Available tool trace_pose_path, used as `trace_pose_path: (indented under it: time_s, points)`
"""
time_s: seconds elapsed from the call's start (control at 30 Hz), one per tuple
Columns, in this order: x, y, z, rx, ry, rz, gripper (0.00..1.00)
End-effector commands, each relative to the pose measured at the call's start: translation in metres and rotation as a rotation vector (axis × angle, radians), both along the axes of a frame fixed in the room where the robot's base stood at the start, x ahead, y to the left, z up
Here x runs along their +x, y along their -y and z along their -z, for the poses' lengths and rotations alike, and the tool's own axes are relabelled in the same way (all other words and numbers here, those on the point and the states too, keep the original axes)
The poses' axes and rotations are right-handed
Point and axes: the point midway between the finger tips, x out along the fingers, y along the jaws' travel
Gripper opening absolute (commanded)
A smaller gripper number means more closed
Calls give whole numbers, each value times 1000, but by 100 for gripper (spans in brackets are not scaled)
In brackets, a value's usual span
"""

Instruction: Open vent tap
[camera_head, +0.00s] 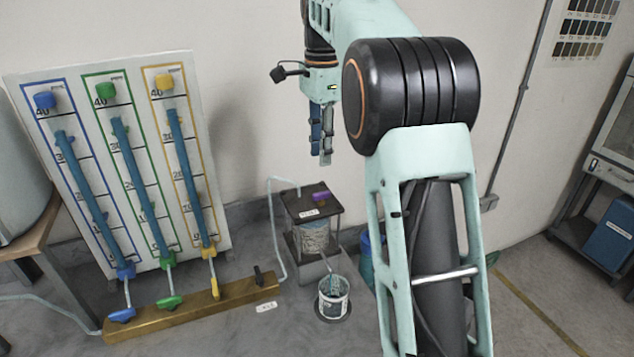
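A brass manifold bar (190,312) lies on the floor at lower left. It carries a blue tap handle (122,315), a green one (169,302) and a yellow one (215,287). A small black tap (258,275) stands upright at its right end, with a white label (266,306) in front, too small to read. A purple handle (320,196) sits on the dark-topped box (300,206), which also has a label. I cannot tell which tap is the vent. My gripper (321,160) points down above and behind the box, apart from everything, its finger gap unclear.
A gauge board (120,165) with blue, green and yellow columns leans against the wall at left. A tube (271,225) runs to the box. A wooden stand (35,240) is at far left; a cabinet (612,150) at right.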

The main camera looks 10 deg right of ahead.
Motion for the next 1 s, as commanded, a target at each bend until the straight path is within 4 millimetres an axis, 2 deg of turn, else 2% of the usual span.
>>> trace_pose_path:
  time_s: [0.5,0.7,0.97,1.0]
  points:
    - [-1,2,87,-3,-1,1,26]
    - [0,2,100,-4,2,0,26]
    - [0,2,102,-5,3,0,26]
    - [0,2,102,-5,3,0,23]
